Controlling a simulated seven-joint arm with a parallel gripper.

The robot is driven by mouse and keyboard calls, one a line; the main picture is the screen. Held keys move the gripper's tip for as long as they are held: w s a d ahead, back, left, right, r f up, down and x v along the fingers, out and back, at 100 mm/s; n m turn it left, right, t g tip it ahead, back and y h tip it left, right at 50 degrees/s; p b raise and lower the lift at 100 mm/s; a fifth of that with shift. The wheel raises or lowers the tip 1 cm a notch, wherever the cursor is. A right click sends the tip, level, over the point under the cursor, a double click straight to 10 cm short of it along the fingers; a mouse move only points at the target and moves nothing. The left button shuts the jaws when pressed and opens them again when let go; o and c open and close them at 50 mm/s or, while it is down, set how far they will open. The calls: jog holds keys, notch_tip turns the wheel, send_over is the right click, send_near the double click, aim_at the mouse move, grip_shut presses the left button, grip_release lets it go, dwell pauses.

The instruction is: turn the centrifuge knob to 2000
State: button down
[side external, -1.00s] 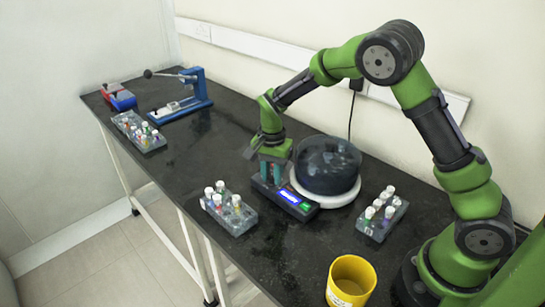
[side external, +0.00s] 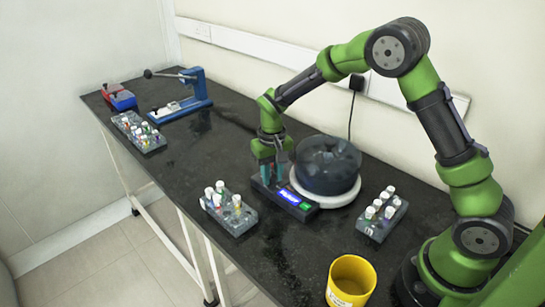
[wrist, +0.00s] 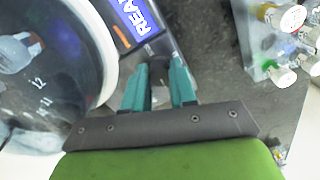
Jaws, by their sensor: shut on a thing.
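The centrifuge (side external: 327,165) has a dark translucent round bowl on a white base, with a dark control panel (side external: 303,212) along its front. The panel's blue display (side external: 290,196) is lit; in the wrist view its letters (wrist: 143,14) are partly cut off and begin "REA". My gripper (side external: 272,182) points down at the panel's far left end. In the wrist view its teal fingers are shut on the dark knob (wrist: 159,70), which shows between them. The fingers hide the knob's sides, and I cannot read its setting.
A tube rack (side external: 230,217) stands close in front of the panel, and another (side external: 376,226) stands right of the centrifuge. A yellow cup (side external: 351,281) is near the front edge. A third rack (side external: 137,133) and a blue press (side external: 197,97) are at far left.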

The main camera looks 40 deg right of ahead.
aim_at(272, 175)
jog(key=shift+r+n, duration=0.1)
jog(key=shift+n, duration=0.4)
jog(key=c, duration=0.9)
grip_release()
notch_tip(272, 175, up, 17)
jog(key=s+r+t+y, duration=0.1)
jog(key=s+t, duration=0.2)
jog(key=s, duration=0.8)
jog(key=s+r+m+t+y, duration=0.1)
jog(key=s+t, duration=0.3)
jog(key=s, duration=0.7)
jog(key=shift+a+r, duration=0.3)
jog(key=shift+r, duration=0.5)
